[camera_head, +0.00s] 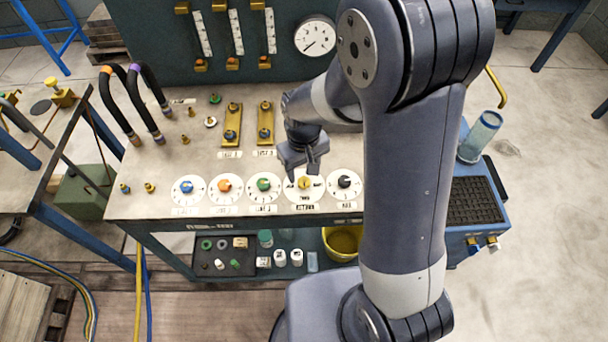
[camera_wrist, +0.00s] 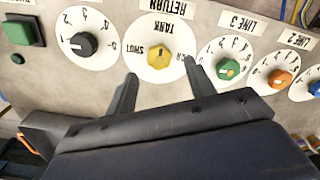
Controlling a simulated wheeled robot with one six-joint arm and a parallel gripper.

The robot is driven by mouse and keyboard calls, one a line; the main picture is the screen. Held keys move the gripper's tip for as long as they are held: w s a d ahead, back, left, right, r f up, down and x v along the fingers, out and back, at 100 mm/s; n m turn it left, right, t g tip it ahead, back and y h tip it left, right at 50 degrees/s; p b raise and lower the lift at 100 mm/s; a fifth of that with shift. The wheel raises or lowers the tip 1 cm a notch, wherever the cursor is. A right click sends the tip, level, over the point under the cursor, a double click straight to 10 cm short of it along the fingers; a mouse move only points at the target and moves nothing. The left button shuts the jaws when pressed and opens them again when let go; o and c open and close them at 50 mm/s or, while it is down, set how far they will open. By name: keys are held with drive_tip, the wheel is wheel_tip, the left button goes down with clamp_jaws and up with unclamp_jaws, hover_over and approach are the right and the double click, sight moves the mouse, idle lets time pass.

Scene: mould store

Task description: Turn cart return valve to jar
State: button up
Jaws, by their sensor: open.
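The return valve is a yellow knob (camera_head: 304,182) on a round white dial at the cart's front edge. In the wrist view the yellow knob (camera_wrist: 159,56) appears upside down, under the labels RETURN and TANK. SHUT is to its left; the label on its right is partly hidden by a finger. A small dark mark on the knob seems to point towards TANK. My gripper (camera_head: 304,168) is just behind and above the knob. In the wrist view my gripper (camera_wrist: 160,72) is open, its fingertips apart on either side below the knob, with nothing between them.
Beside it are a green knob (camera_head: 264,185) and a black knob (camera_head: 344,182), with orange and blue knobs further left. Black hoses (camera_head: 150,88) rise at the cart's left. A clear blue cylinder (camera_head: 481,136) stands at the right.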

sight(304, 181)
drive_tip(key=shift+d+f, duration=0.1)
drive_tip(key=shift+f, duration=1.9)
drive_tip(key=c, duration=1)
drive_tip(key=shift+o, duration=0.2)
